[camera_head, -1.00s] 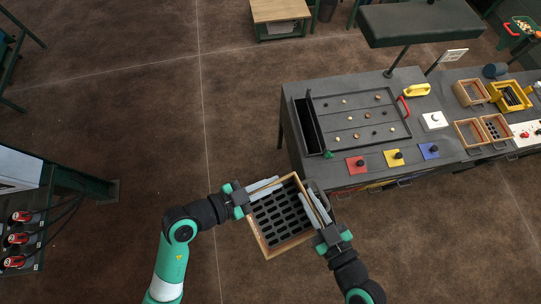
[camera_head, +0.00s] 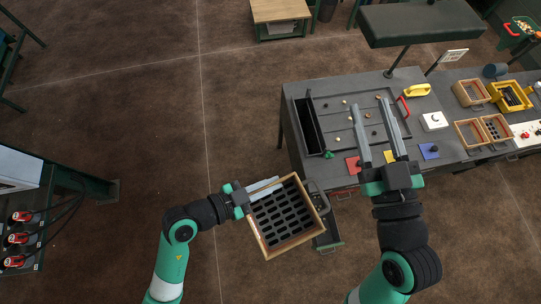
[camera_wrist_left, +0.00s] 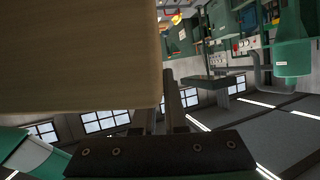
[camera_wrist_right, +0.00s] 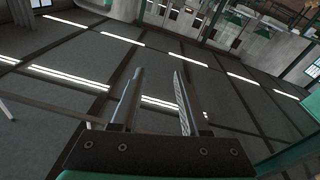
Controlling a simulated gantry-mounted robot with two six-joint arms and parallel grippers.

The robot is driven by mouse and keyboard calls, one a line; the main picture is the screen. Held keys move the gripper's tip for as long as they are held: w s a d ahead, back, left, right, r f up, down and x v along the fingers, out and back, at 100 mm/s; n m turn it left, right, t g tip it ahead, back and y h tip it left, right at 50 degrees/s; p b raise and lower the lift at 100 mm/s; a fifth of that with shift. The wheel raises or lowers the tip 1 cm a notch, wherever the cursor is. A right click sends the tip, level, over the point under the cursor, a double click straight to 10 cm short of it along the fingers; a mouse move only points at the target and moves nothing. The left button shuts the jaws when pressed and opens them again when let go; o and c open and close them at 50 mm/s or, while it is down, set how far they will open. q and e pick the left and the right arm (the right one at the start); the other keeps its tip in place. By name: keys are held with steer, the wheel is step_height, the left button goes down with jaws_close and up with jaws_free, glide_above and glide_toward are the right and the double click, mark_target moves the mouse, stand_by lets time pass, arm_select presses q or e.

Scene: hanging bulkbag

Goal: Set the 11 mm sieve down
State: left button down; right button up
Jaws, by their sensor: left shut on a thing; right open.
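The sieve (camera_head: 258,236) has a light wooden frame and a dark slotted bottom. It hangs over the floor in front of the bench. My left gripper (camera_head: 268,186) is shut on its upper left wall. In the left wrist view the pale wooden wall of the sieve (camera_wrist_left: 80,60) fills the upper left and hides much of the fingers. My right gripper (camera_head: 369,106) is open and empty, apart from the sieve and above the bench's tray area in the head view. Its two bare fingers (camera_wrist_right: 155,100) show in the right wrist view. Whether this is the 11 mm sieve cannot be read.
The dark bench (camera_head: 300,88) holds a tray with scattered small stones. Red (camera_head: 352,162) and blue (camera_head: 428,151) squares lie at its front edge. Smaller wooden-framed sieves (camera_head: 468,134) and a yellow box (camera_head: 496,90) stand right.

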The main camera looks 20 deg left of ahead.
steer(key=s+d+r+m+t+h, duration=0.2)
steer(key=d+r+t, duration=0.1)
steer(key=r, duration=0.7)
steer(key=s+d+r+m+t+h, duration=0.2)
steer(key=r+t, duration=0.1)
steer(key=r, duration=0.7)
steer(key=s+d+r+m+t+h, duration=0.2)
steer(key=d+r+t, duration=0.1)
steer(key=r, duration=0.8)
steer(key=shift+s+d+m+t, duration=0.3)
steer(key=shift+d+t, duration=0.05)
steer(key=shift+t, duration=0.05)
arm_select(q)
steer(key=a+r+n+t+y, duration=0.3)
steer(key=a+n+y, duration=0.25)
steer(key=a, duration=0.95)
steer(key=shift+s+f, duration=0.15)
steer(key=shift+f, duration=0.8)
steer(key=shift+s+f, duration=0.2)
steer(key=shift+f, duration=0.7)
steer(key=shift+s+f, duration=0.15)
steer(key=shift+f, duration=0.8)
arm_select(e)
steer(key=shift+w, duration=0.1)
